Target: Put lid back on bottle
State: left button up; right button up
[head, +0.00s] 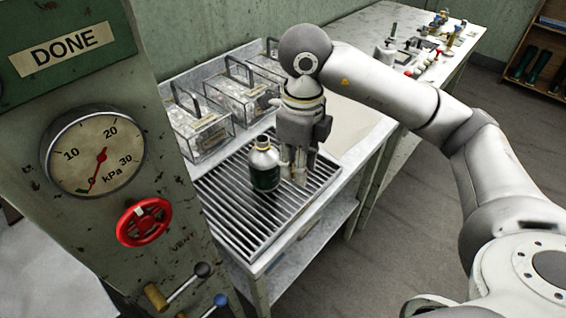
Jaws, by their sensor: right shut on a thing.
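A bottle (265,170) with a dark green body, a pale shoulder and a yellowish band at its neck stands upright on the slatted rack. My right gripper (297,178) points down just to the right of the bottle, its fingertips low near the slats. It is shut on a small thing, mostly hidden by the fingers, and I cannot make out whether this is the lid. No separate lid shows clearly elsewhere. I cannot tell whether the fingers touch the bottle. My left gripper is out of view.
Clear lidded boxes with dark handles (203,132) stand behind the rack (240,222). A green panel with a gauge (93,152), a red valve wheel (144,221) and levers is at the left. A cluttered bench (370,22) extends to the back right.

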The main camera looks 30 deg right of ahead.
jog(key=n, duration=0.2)
jog(key=f+n, duration=0.1)
jog(key=shift+s+a, duration=0.15)
jog(key=shift+s, duration=0.1)
jog(key=n, duration=0.3)
jog(key=f+n, duration=0.1)
jog(key=shift+s+a+n, duration=0.25)
jog(key=shift+s+n, duration=0.1)
jog(key=shift+n, duration=0.05)
jog(key=s+a+f+n, duration=0.1)
jog(key=s+f+n, duration=0.1)
jog(key=n, duration=0.8)
jog(key=s+a+f+n, duration=0.1)
jog(key=s+f+n, duration=0.1)
jog(key=n, duration=0.9)
jog(key=shift+f, duration=0.65)
